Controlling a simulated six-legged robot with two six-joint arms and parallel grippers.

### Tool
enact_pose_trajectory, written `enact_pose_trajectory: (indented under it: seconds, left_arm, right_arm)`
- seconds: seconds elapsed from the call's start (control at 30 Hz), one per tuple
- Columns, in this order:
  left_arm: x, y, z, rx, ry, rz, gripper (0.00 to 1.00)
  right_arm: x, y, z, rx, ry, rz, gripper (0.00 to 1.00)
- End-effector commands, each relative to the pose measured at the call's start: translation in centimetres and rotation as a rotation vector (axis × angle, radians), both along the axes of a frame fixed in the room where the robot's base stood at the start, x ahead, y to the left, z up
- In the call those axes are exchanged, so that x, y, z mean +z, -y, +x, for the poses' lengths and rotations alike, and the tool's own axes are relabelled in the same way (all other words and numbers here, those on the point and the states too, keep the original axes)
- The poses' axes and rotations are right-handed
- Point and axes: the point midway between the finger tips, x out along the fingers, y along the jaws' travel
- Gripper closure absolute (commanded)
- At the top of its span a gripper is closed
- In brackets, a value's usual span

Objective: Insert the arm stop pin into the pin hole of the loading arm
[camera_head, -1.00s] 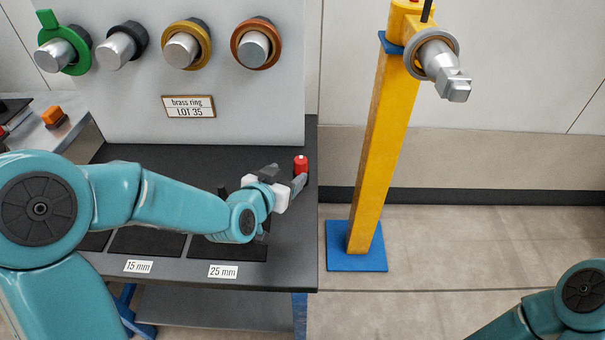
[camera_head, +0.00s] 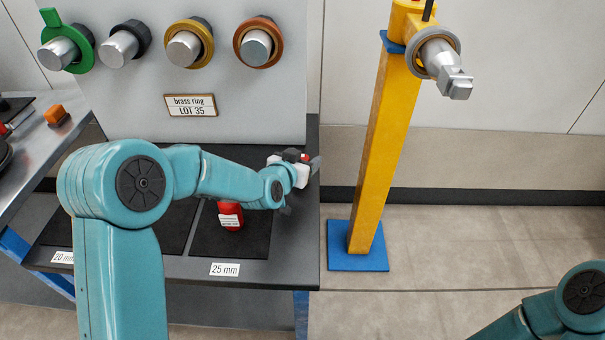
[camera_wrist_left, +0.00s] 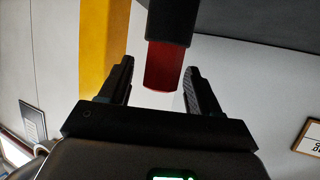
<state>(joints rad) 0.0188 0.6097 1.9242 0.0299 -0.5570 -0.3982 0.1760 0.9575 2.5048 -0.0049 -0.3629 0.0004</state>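A small red-topped piece (camera_head: 306,157), which looks like the stop pin, is at the back right of the dark bench, mostly hidden by my left gripper (camera_head: 298,162). In the left wrist view its red faceted grip (camera_wrist_left: 163,68) with a black collar lies between the two fingers of the gripper (camera_wrist_left: 160,88). The fingers are open, with a gap visible on each side of the red grip. The loading arm (camera_head: 440,65) is a grey stub on the yellow post (camera_head: 382,140). I cannot make out its pin hole. My right gripper is out of view.
A red labelled container (camera_head: 230,215) stands on the 25 mm mat (camera_head: 245,245). Rings hang on pegs on the grey panel (camera_head: 230,125), above the brass ring sign (camera_head: 190,105).

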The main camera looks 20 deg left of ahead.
Motion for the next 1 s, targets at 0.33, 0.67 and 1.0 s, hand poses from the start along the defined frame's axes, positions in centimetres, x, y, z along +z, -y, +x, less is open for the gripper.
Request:
enact_pose_trajectory:
  seconds: [0.33,0.67,1.0]
  left_arm:
    - [0.0,0.0,0.0,0.0,0.001,0.0,1.0]
    - [2.3,-0.1,0.0,0.001,0.004,0.001,1.0]
    - [11.6,0.0,0.0,0.001,0.006,-0.001,1.0]
  right_arm:
    - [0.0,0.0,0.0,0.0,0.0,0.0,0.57]
    - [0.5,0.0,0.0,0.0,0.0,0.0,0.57]
    - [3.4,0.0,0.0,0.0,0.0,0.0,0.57]
